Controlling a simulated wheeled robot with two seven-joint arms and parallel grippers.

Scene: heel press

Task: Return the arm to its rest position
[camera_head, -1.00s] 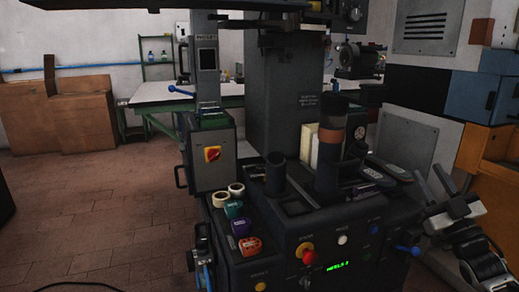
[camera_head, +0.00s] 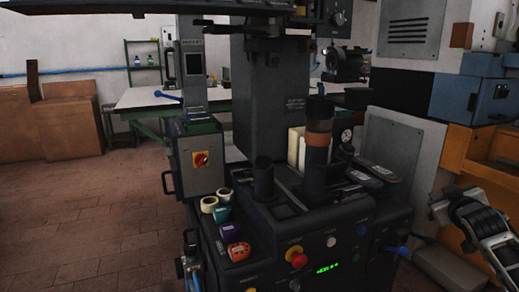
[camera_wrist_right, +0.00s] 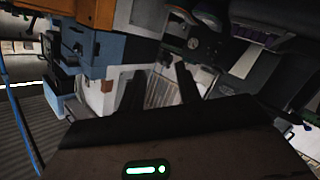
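My right arm (camera_head: 482,225) comes in at the lower right of the head view, beside the heel press. Its gripper (camera_head: 443,202) is right of the press and clear of it. In the right wrist view my right gripper (camera_wrist_right: 158,88) shows two dark fingers spread apart, with nothing between them. The heel press (camera_head: 255,105) is a dark machine with a control panel in front. My left gripper is not in the head view.
Shoes (camera_head: 373,173) lie on the right side of the press. The floor (camera_head: 120,215) at left is clear.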

